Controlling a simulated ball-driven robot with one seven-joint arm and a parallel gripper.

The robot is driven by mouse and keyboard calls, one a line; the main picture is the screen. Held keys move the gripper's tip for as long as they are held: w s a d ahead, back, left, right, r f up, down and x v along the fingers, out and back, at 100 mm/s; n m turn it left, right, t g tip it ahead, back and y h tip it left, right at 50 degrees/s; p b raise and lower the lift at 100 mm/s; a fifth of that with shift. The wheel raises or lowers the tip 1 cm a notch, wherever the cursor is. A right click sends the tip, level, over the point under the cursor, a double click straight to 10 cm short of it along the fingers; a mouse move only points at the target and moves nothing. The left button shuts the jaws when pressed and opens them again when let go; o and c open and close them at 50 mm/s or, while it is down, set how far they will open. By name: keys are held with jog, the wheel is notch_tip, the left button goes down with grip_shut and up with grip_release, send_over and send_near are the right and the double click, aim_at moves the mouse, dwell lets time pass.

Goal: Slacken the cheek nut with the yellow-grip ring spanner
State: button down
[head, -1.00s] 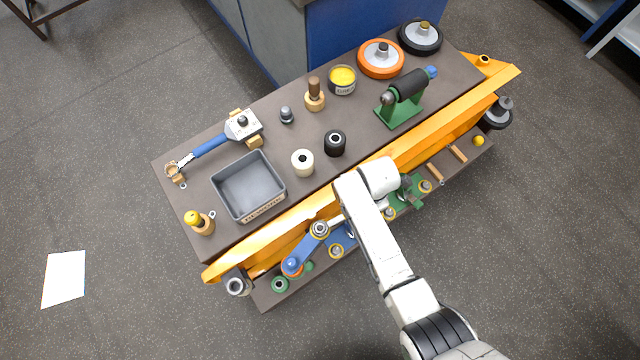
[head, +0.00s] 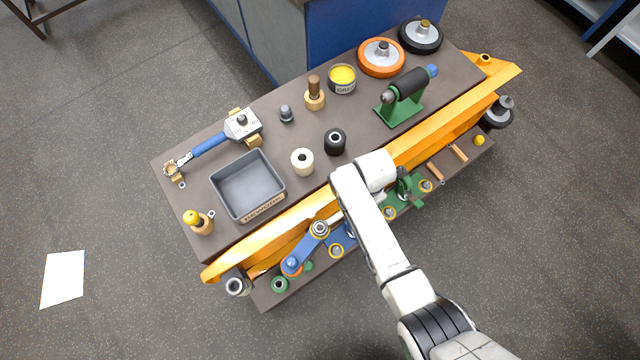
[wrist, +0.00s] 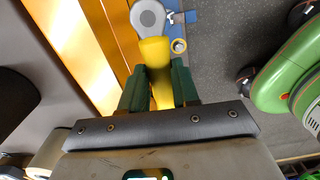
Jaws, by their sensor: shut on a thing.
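My gripper (wrist: 160,88) is shut on the yellow grip (wrist: 156,65) of the ring spanner, with a green finger on each side. The spanner's grey ring end (wrist: 147,17) is at the top of the wrist view, over blue metal. In the head view a grey round fitting, apparently the cheek nut (head: 320,229), sits at the upper end of a blue lever (head: 305,248). A short pale piece, perhaps the spanner, shows between it and my arm. I cannot tell whether the ring is fully seated around the nut. My arm hides the gripper in the head view.
An orange beam (head: 275,238) runs along the bench's near side. A grey tray (head: 248,186), a cream roller (head: 302,161) and a black roller (head: 335,142) stand on the bench top (head: 215,239). A green part (wrist: 285,75) is right of my gripper in the wrist view.

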jog(key=shift+w+a+n+b, duration=0.4)
jog(key=shift+w+a+n, duration=0.25)
jog(key=shift+w+n, duration=0.15)
dwell(0.7)
jog(key=shift+s+d+m+p, duration=0.4)
jog(key=shift+s+m+p, duration=0.1)
jog(key=shift+s+p, duration=0.1)
dwell(0.5)
jog(key=c, duration=1.4)
grip_release()
grip_shut()
grip_release()
jog(key=shift+w, duration=0.1)
grip_shut()
